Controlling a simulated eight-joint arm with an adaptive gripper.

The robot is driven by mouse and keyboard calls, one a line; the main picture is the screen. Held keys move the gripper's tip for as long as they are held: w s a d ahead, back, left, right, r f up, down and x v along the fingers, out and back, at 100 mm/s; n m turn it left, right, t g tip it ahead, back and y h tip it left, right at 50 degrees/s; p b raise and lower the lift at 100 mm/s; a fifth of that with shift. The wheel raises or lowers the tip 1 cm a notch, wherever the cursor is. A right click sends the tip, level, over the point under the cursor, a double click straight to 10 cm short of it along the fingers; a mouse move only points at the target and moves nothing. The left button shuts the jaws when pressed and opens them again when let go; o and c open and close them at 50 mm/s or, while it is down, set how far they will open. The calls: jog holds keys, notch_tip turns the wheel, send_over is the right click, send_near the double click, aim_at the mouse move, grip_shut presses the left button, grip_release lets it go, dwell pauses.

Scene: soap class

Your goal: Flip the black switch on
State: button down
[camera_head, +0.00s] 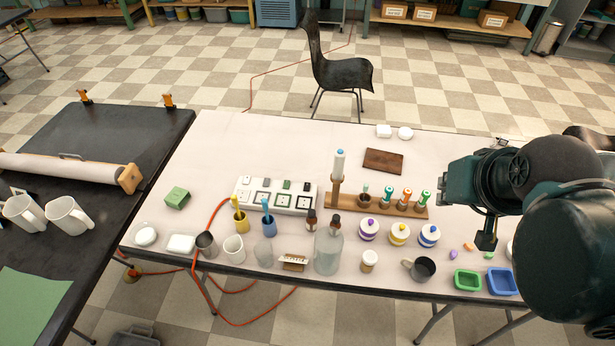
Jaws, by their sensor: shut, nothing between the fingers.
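A white switch panel (275,208) lies left of the middle of the white table. It has a row of small coloured switches along its back edge and dark-framed sockets in front. The black switch (306,186) is at the right end of the row, with a green switch (287,184) and a grey one to its left. It is too small to tell which way the black switch is set. My gripper (487,240) is at the right side of the table, shut and empty, pointing down and well away from the panel.
Yellow (239,221) and blue (268,225) cups stand at the panel's front edge. The table behind the panel is clear.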

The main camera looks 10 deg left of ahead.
jog(key=w+a+r+m+g+p, duration=0.4)
jog(key=w+a+m, duration=0.4)
jog(key=w+a, duration=0.45)
jog(key=m+g+p, duration=0.2)
jog(key=m+p, duration=0.2)
jog(key=m, duration=0.6)
send_over(308, 184)
jog(key=s, duration=0.1)
notch_tip(308, 184, down, 5)
notch_tip(308, 184, down, 15)
jog(key=shift+s+a+f, duration=0.1)
dwell(0.3)
jog(key=shift+w+f+b, duration=0.25)
jog(key=shift+f+b, duration=0.15)
jog(key=shift+f, duration=1.85)
jog(key=shift+w+f+b, duration=0.3)
jog(key=shift+f+b, duration=0.15)
jog(key=shift+f, duration=1.8)
jog(key=shift+w+f+b, duration=0.25)
jog(key=shift+f+b, duration=0.15)
jog(key=shift+f, duration=1.85)
